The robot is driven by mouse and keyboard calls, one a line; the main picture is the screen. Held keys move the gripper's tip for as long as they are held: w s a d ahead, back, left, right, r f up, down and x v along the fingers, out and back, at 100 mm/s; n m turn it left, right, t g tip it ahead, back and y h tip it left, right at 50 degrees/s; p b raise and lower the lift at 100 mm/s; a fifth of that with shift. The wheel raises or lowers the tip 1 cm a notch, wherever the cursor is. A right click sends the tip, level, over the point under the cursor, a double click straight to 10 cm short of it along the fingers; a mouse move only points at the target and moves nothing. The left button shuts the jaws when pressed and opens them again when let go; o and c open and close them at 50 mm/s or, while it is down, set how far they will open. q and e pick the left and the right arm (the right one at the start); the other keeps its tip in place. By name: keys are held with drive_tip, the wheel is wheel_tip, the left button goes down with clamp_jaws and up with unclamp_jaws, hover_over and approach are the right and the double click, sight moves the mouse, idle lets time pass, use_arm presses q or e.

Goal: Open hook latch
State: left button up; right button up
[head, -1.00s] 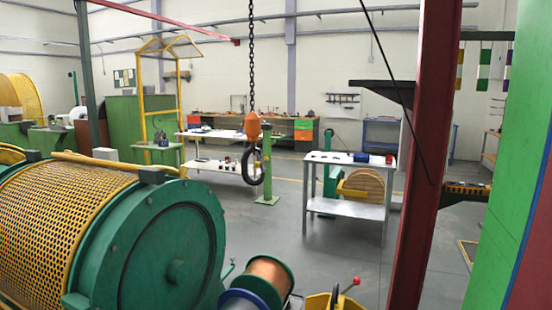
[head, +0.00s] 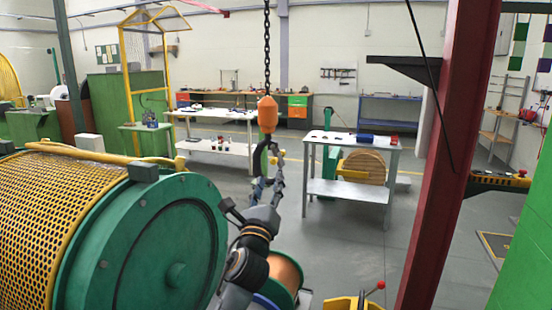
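The crane hook hangs on a black chain. Its orange block (head: 268,115) is in the middle of the head view, with the black hook (head: 258,160) below it. My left gripper (head: 270,168) reaches up from below to the hook. Its grey fingers look spread, one at the hook's right side and one lower at its left. I cannot tell whether a finger touches the hook. The latch is too small and too covered by the fingers to make out. My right gripper is out of view.
A large green drum (head: 150,250) with a yellow mesh guard (head: 75,215) fills the lower left. A copper spool (head: 285,275) sits below my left arm. A dark red column (head: 455,150) stands to the right. A grey table (head: 350,190) is behind the hook.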

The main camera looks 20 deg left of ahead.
sight(273, 164)
use_arm(q)
drive_tip(key=x, duration=0.4)
drive_tip(key=shift+w+a+p, duration=0.2)
drive_tip(key=shift+w+p, duration=0.1)
drive_tip(key=shift+p, duration=0.05)
drive_tip(key=x, duration=0.3)
drive_tip(key=shift+w+a, duration=0.1)
drive_tip(key=shift+w, duration=0.2)
drive_tip(key=shift+w+r, duration=0.1)
drive_tip(key=shift+w, duration=0.2)
drive_tip(key=shift+w+a, duration=0.1)
drive_tip(key=shift+w, duration=0.2)
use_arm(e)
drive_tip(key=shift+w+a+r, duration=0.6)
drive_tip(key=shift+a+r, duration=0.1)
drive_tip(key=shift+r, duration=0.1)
use_arm(q)
drive_tip(key=shift+c, duration=0.4)
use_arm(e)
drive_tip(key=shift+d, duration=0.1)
use_arm(q)
drive_tip(key=c, duration=0.7)
clamp_jaws()
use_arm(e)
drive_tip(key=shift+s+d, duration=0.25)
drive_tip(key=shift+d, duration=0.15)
